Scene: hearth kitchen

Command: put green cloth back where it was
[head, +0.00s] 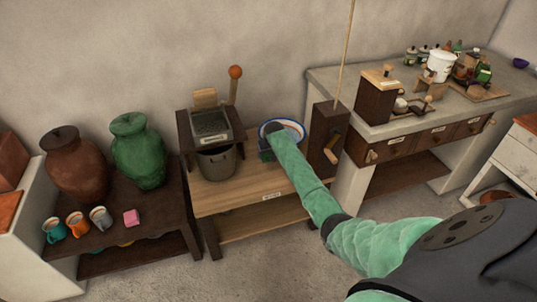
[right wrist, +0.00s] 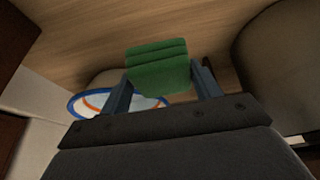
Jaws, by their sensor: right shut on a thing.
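The green cloth (right wrist: 158,66) is a folded pad, held between the two fingers of my right gripper (right wrist: 163,84) in the right wrist view. My right gripper is shut on it, over the light wooden table (head: 235,193). In the head view my right gripper (head: 273,131) is at the table's back right, in front of a white bowl with a blue rim (head: 295,128). A small bit of green shows just below the gripper there; my arm hides most of the cloth. I cannot tell whether the cloth touches the table. My left gripper is out of view.
A dark metal pot (head: 216,164) stands left of the gripper under a wooden press. A tall dark wooden box (head: 326,140) stands close on the right. Vases (head: 138,150), mugs and a pink block (head: 131,217) are on the left table. The table's front is clear.

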